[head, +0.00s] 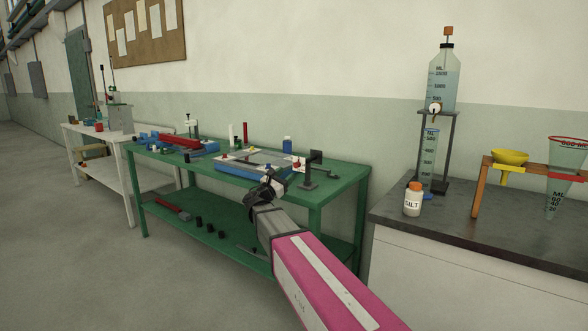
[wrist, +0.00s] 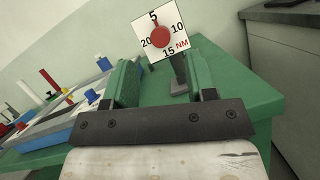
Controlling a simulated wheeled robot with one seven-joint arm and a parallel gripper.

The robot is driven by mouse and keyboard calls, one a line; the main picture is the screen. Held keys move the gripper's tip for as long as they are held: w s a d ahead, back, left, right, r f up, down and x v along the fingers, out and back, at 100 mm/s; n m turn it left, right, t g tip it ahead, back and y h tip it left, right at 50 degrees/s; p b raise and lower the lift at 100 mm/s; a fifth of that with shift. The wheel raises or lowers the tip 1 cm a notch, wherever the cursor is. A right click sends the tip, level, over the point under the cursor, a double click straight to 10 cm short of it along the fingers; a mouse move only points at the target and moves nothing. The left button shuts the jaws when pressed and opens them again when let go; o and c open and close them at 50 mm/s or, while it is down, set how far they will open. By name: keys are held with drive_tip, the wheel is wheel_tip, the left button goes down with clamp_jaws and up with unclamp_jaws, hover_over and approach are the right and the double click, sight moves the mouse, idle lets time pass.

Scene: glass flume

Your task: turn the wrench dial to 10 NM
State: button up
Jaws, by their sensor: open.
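The wrench dial (wrist: 161,35) is a white square card with a red round knob (wrist: 160,37) in its middle, marked 5, 10, 15, 20 and NM. The knob's narrow pointer aims up at the 5. The dial stands upright on a dark post, which shows in the head view as a dark stand (head: 309,172) on the green table. My gripper (wrist: 160,62) is open and empty. Its two green fingers lie below the dial in the wrist view, with the knob framed between and beyond them, apart. In the head view my gripper (head: 266,187) is at the table's front edge.
The green table (wrist: 237,88) also bears a blue-based tray (head: 240,172), a blue bottle (head: 287,144) and red tools (head: 180,142). A dark counter (head: 450,232) with a salt jar (head: 413,200) and a funnel stands to the right. Grey floor lies in front.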

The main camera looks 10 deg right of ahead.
sight(295, 166)
drive_tip(key=shift+x, duration=2.95)
drive_tip(key=c, duration=0.9)
